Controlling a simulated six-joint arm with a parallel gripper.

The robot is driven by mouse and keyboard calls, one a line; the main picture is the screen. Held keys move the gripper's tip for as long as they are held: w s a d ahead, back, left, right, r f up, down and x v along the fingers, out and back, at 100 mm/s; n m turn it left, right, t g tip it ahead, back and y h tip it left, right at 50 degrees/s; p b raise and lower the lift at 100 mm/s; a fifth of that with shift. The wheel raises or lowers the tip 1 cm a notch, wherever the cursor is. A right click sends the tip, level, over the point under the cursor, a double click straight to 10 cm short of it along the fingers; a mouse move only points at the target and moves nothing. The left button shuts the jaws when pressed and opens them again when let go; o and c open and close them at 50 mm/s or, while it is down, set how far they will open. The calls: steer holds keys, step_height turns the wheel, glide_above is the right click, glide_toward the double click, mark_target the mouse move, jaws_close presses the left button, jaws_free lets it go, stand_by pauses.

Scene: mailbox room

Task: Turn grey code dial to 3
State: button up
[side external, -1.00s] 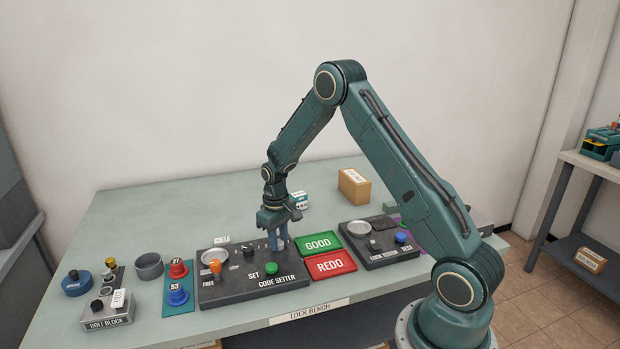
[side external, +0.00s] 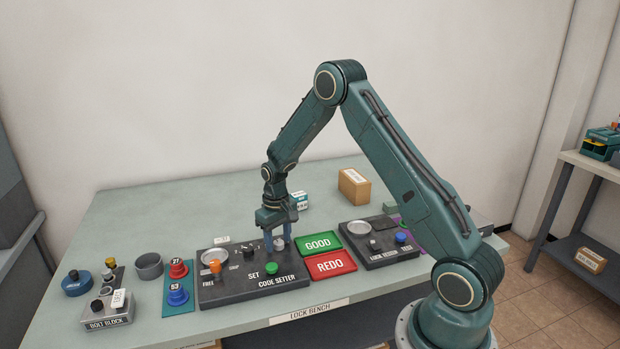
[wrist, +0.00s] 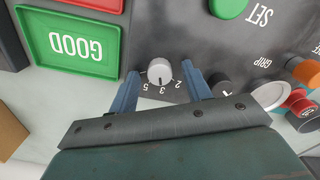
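The grey code dial (wrist: 158,71) is a light grey round knob on the dark code setter panel (side external: 235,290). In the wrist view its dark pointer line faces the 3, which sits between a 5 and a 2. My gripper (wrist: 162,76) is open, with one blue finger on each side of the dial and a visible gap on both sides. In the side view my gripper (side external: 278,243) points down at the panel, and the dial (side external: 279,246) shows between the fingers.
A black knob (wrist: 222,86) is close beside one finger. A green SET button (side external: 271,268) and an orange knob (side external: 215,267) are on the same panel. The green GOOD tray (side external: 318,243) and red REDO tray (side external: 330,264) lie to the right.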

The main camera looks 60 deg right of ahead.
mark_target(278, 242)
steer(key=shift+r, duration=0.1)
step_height(278, 242, up, 14)
stand_by(0.8)
stand_by(0.3)
